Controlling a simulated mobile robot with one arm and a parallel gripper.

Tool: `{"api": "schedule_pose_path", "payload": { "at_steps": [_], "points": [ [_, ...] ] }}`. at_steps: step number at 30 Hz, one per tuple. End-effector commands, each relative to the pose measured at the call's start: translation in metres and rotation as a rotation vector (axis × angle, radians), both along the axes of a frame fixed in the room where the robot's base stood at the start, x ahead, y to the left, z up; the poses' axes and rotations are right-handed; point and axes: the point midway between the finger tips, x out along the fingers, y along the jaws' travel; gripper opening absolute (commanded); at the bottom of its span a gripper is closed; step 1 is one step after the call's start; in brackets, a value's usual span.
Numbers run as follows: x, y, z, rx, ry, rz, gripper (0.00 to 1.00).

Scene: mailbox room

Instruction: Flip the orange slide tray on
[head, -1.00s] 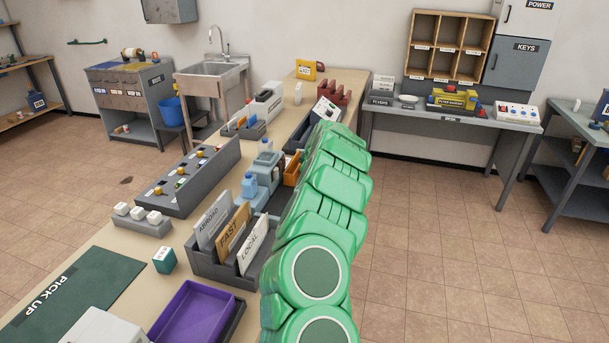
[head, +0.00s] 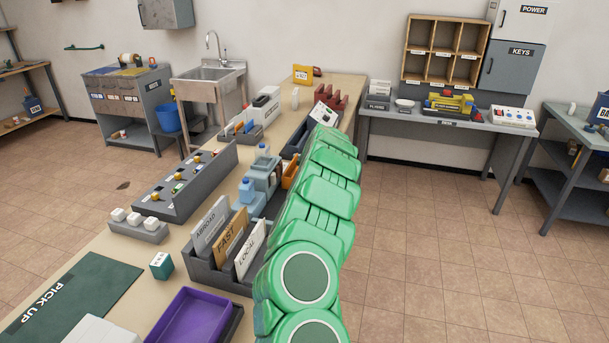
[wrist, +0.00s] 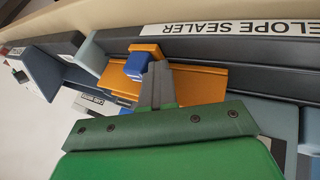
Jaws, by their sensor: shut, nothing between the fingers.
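The orange slide tray (wrist: 205,82) shows in the wrist view, set against a dark grey body labelled as an envelope sealer (wrist: 285,52). A small blue block (wrist: 138,66) sits at the tray's left part, by an upright orange wall. My gripper (wrist: 157,70) is shut and empty, its grey fingertips over the tray just right of the blue block. I cannot tell whether the fingertips touch the tray or the block. In the head view only a sliver of orange (head: 289,177) shows beside my green arm, which hides the gripper and most of the sealer.
A blue-grey device (head: 262,172) stands left of my arm on the long counter. A sorter with ABROAD, FAST and LOCAL cards (head: 232,270) and a purple tray (head: 190,317) are nearer. A grey switch panel (head: 190,185) lies farther left. The floor to the right is clear.

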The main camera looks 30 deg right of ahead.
Motion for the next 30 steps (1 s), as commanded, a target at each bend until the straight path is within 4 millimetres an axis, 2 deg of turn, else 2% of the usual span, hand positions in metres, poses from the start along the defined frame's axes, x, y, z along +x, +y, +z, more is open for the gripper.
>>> {"api": "schedule_pose_path", "payload": {
  "at_steps": [30],
  "points": [
    [-0.046,0.005,0.062,0.001,-0.002,0.0,0.0]
  ]
}}
